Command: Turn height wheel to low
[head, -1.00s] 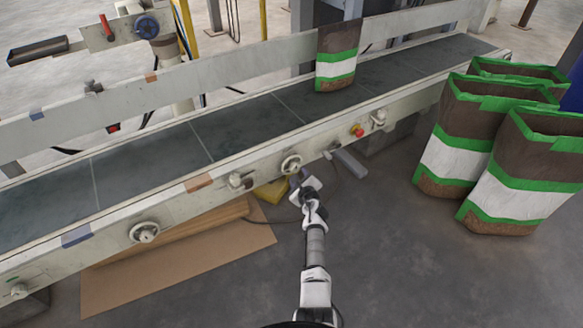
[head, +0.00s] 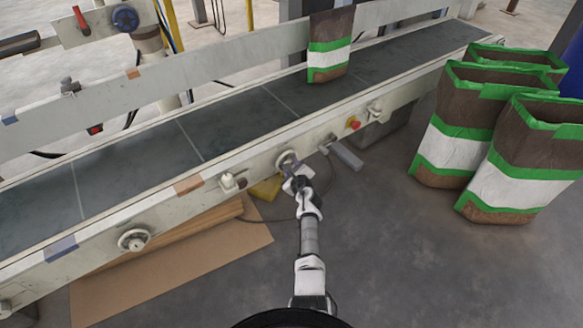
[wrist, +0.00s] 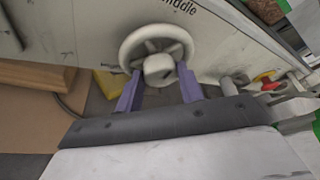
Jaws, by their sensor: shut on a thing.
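A white spoked handwheel (wrist: 158,69) sits on the conveyor's side panel, its hub facing my wrist camera. Printed text ending in "iddle" shows on the panel above it. In the head view the same wheel (head: 283,157) is partly covered by my gripper (head: 289,167). In the wrist view the two purple fingers of my gripper (wrist: 160,80) stand on either side of the wheel's lower part, closed on it with the hub between them. The exact contact points at the rim are hard to see. No "low" mark is readable.
Another handwheel (head: 133,240) is further left on the conveyor (head: 235,125). A red button (head: 353,123) is to the right. A bag (head: 330,50) stands on the belt and several bags (head: 505,180) stand on the floor at right. Cardboard (head: 180,265) lies below.

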